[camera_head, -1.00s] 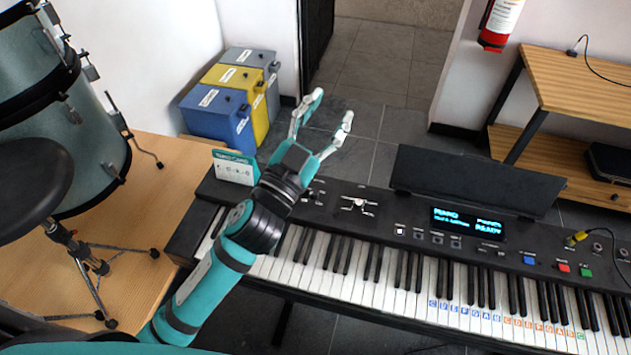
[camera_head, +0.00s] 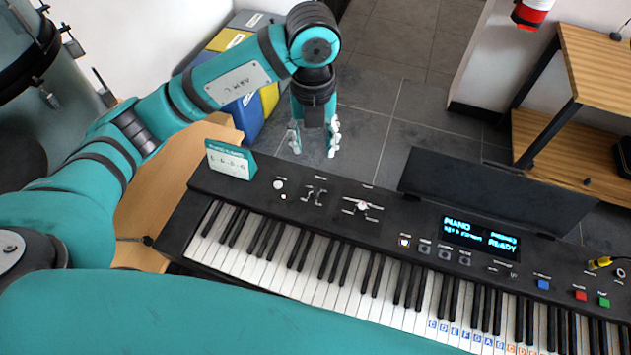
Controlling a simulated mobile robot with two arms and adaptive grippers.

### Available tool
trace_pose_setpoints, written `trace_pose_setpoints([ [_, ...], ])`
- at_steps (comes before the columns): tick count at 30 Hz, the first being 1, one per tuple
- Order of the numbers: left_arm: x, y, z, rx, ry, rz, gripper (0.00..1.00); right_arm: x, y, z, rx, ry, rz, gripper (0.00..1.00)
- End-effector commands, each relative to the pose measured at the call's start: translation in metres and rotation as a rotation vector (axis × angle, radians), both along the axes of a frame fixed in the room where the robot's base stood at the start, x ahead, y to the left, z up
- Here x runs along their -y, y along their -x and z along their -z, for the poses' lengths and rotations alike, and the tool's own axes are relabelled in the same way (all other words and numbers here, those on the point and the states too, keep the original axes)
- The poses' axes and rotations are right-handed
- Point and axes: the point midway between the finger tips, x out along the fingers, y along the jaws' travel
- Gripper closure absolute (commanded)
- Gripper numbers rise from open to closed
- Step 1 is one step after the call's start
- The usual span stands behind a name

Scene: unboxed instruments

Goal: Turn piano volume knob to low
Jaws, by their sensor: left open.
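The piano (camera_head: 340,262) is a long black keyboard running from the middle left to the lower right, with its blue display (camera_head: 478,234) lit. Its left panel carries a small round light knob (camera_head: 279,185) with a green light just below it, and a joystick-like control (camera_head: 361,205) farther right. I cannot read the labels, so I cannot tell which one is the volume knob. My left gripper (camera_head: 313,142) points down behind the piano's back edge, above and right of the round knob. Its light fingers are apart and empty. My right gripper does not show.
A teal and white card (camera_head: 231,160) stands at the piano's left end. Blue and yellow bins (camera_head: 243,118) stand behind my left arm. A black music stand (camera_head: 490,192) rises at the piano's back. A wooden shelf (camera_head: 597,75) is at the right.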

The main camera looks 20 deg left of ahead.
Motion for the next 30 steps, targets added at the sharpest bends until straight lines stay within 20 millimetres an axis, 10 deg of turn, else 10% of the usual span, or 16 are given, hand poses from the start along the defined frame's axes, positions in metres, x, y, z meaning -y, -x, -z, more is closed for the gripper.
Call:
trace_pose_setpoints([
  [30, 0.000, 0.000, 0.168, -0.001, -0.001, 0.002, 0.55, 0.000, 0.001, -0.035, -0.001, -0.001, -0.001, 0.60],
])
